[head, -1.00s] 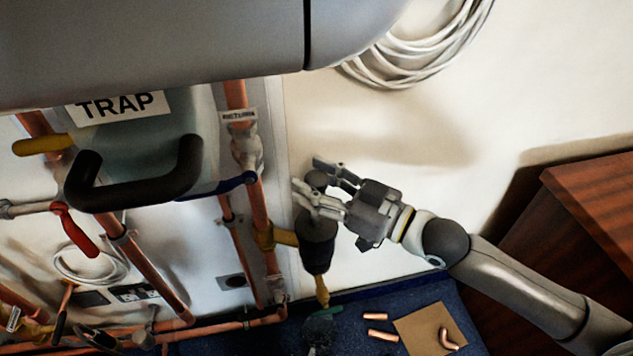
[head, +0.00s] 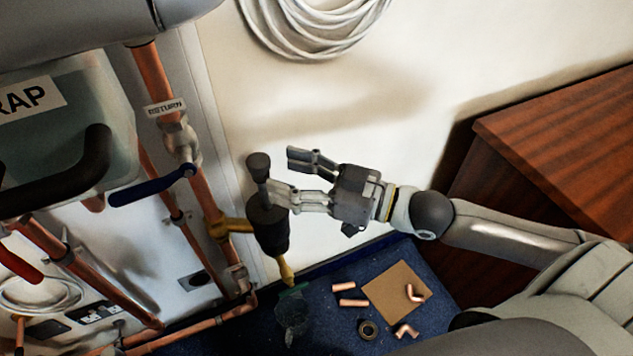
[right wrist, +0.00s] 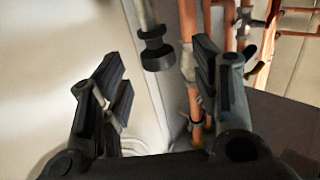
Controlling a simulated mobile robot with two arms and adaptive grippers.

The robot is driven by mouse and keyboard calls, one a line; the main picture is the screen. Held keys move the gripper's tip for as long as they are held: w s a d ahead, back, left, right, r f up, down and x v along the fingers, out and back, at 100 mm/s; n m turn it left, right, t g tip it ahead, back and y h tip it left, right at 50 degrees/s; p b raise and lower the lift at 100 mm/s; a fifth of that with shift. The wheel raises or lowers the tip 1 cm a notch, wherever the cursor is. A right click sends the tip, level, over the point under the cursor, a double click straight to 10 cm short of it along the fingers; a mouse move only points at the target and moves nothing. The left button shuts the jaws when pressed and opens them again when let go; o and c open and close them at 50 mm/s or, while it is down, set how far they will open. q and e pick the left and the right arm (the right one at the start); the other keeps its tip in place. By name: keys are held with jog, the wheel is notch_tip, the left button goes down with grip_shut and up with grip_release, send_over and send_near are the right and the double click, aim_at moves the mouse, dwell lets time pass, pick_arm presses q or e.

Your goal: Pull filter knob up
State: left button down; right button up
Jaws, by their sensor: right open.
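The filter knob (head: 258,165) is a dark round cap on a thin grey stem, standing up from the black filter body (head: 268,228). A length of bare stem shows between knob and body. My right gripper (head: 284,174) is open and empty, just right of the knob in the head view. Its lower finger overlaps the area by the stem and the top of the body; I cannot tell whether it touches. In the right wrist view the knob (right wrist: 157,55) lies ahead, in the gap between the two spread fingers. My left gripper is not in view.
The copper return pipe (head: 208,205) with a blue lever (head: 152,187) runs left of the filter. Copper fittings (head: 352,302) and a brown square (head: 398,291) lie on the blue surface below. A wooden cabinet (head: 570,150) stands right. White wall is open behind the gripper.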

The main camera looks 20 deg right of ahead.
jog(key=shift+v, duration=2.95)
jog(key=shift+d, duration=0.1)
